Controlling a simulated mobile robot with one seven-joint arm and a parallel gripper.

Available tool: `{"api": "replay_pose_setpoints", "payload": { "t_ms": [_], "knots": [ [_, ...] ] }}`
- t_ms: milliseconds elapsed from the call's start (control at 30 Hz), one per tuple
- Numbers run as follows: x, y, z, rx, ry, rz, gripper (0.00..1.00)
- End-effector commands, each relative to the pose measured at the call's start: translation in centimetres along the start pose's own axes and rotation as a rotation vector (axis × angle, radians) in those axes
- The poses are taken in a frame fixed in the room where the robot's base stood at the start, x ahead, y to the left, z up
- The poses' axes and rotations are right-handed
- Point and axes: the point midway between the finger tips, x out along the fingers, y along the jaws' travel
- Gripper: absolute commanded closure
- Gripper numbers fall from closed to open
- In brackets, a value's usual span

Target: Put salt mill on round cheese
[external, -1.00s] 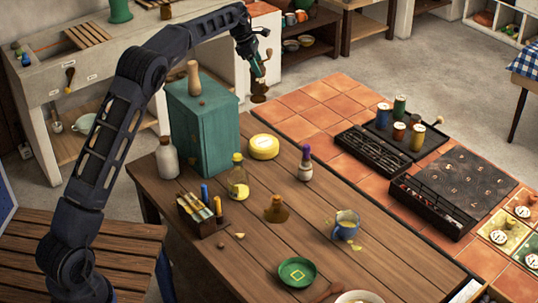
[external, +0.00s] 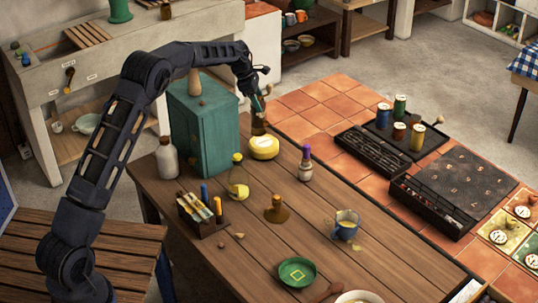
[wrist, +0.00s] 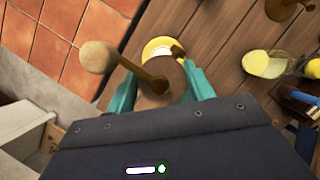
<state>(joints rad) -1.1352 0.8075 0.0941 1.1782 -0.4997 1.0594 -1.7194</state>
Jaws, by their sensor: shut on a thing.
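The salt mill (external: 258,127) is a dark brown piece with a crank arm ending in a pale wooden knob (wrist: 97,57). My gripper (external: 257,108) is shut on it, with teal fingers on both sides of its round body in the wrist view (wrist: 160,88). The round cheese (external: 264,148) is a yellow disc on the wooden table, just right of the teal cabinet. The mill's lower end is at the cheese's back top edge in the external view; I cannot tell whether it touches. In the wrist view the cheese (wrist: 158,46) shows partly behind the mill.
The teal cabinet (external: 205,130), with a wooden mill (external: 194,84) on top, stands close left of my gripper. An oil bottle (external: 238,178), a purple-topped bottle (external: 305,164) and a brown piece (external: 277,210) stand near the cheese. The table's middle is mostly clear.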

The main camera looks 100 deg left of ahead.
Motion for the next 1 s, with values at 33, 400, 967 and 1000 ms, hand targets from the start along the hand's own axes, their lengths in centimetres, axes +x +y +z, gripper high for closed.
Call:
{"api": "replay_pose_setpoints", "payload": {
  "t_ms": [33, 400, 967, 1000],
  "knots": [
    [0.7, 0.0, -0.3, -0.002, 0.001, -0.002, 1.0],
    [4.3, 0.0, -1.8, 0.0, 0.0, 0.0, 1.0],
    [4.6, -0.1, -1.9, 0.0, 0.0, -0.002, 0.25],
    [4.6, -0.1, -1.9, 0.0, 0.0, -0.002, 0.25]
  ]
}}
